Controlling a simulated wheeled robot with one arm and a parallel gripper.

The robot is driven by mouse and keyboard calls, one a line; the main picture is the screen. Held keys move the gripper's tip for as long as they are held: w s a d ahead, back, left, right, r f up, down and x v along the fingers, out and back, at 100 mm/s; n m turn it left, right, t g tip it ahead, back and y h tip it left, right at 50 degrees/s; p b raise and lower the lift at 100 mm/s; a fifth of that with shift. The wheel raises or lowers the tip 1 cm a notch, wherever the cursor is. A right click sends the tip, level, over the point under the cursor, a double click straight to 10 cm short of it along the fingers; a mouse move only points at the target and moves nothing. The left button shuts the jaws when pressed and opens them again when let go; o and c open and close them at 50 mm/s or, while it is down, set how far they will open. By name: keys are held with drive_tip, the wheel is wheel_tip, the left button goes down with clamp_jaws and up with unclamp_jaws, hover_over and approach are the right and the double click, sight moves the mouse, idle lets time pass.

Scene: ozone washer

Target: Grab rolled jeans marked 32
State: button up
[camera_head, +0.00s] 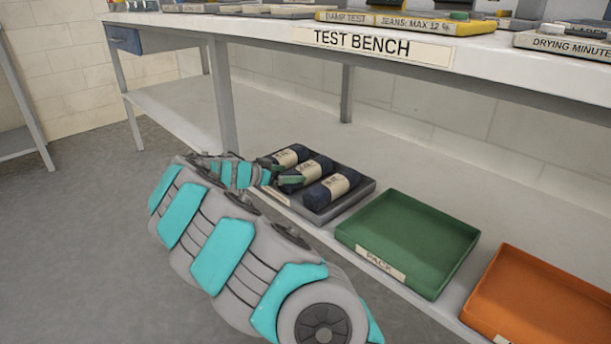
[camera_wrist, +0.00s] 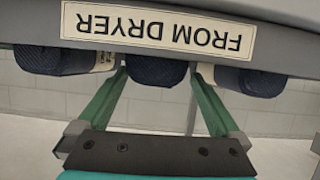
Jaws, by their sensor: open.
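Three dark blue rolled jeans with cream paper bands lie side by side in a grey tray (camera_head: 352,203) on the lower shelf: the back roll (camera_head: 288,157), the middle roll (camera_head: 317,163) and the front roll (camera_head: 330,189). The marks on the bands are too small to read, so I cannot tell which is 32. My gripper (camera_head: 282,172) is open at the tray's front edge, by the middle roll. In the wrist view, upside down, the green fingers (camera_wrist: 162,85) stand either side of the middle roll's end (camera_wrist: 157,71), with nothing visibly gripped.
The tray's front carries a FROM DRYER label (camera_wrist: 158,30). A green PACK tray (camera_head: 410,240) and an orange tray (camera_head: 550,295) stand to the right on the shelf. The TEST BENCH top (camera_head: 480,55) overhangs the shelf, and a bench leg (camera_head: 222,95) stands behind my arm.

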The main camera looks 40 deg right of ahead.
sight(300, 173)
drive_tip(key=x, duration=0.5)
drive_tip(key=shift+s+d, duration=0.1)
drive_tip(key=shift+s, duration=0.2)
drive_tip(key=shift+r, duration=0.1)
drive_tip(key=shift+c, duration=0.2)
clamp_jaws()
